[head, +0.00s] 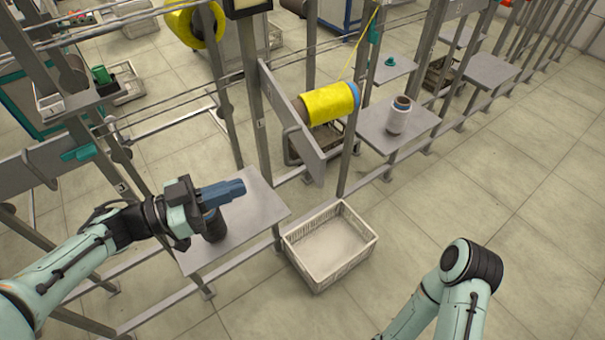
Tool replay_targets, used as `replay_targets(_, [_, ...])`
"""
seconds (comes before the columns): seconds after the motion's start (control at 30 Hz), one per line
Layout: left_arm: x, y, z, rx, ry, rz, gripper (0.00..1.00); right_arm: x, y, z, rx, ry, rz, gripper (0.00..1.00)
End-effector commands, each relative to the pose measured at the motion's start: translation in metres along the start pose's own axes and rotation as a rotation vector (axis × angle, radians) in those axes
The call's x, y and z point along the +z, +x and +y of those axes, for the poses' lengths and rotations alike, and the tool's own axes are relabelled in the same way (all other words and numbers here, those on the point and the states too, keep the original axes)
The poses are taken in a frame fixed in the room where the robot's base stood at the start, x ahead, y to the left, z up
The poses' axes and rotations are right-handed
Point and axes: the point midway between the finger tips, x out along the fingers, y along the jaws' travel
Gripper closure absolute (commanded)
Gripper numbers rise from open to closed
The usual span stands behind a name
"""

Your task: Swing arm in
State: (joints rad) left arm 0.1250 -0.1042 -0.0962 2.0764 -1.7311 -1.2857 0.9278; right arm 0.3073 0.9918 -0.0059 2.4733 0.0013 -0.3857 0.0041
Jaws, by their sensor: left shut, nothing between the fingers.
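The swing arm (283,112) is a long grey plate with a curved handle (291,141) near its lower end, at the centre of the head view. A yellow wound bobbin (330,104) with a blue end sits on a spindle just right of the arm, and a yellow thread runs up from it. My left gripper (238,188), with blue fingers, is shut and empty, left of and below the swing arm and apart from it. It is above the left shelf. My right gripper is out of view; only part of my right arm shows at lower right.
A dark tube (215,226) stands on the left grey shelf (262,208), partly hidden by my gripper. A white crate (362,250) is on the floor, seemingly empty. Upright frame posts (362,95) stand close by the swing arm.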

Motion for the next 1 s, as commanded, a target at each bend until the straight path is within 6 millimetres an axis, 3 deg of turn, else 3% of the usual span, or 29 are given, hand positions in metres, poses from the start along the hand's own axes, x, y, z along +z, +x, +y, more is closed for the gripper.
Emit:
replay_targets(0.17, [-0.003, 0.011, 0.005, 0.02, 0.011, -0.007, 1.0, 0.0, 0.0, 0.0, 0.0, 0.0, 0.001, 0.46])
replay_targets(0.7, [-0.002, 0.117, 0.006, 0.018, 0.009, -0.007, 1.0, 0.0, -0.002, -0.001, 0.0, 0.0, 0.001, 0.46])
replay_targets(1.0, [-0.002, 0.138, 0.006, 0.014, 0.011, -0.007, 1.0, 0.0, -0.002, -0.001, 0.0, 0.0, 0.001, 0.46])
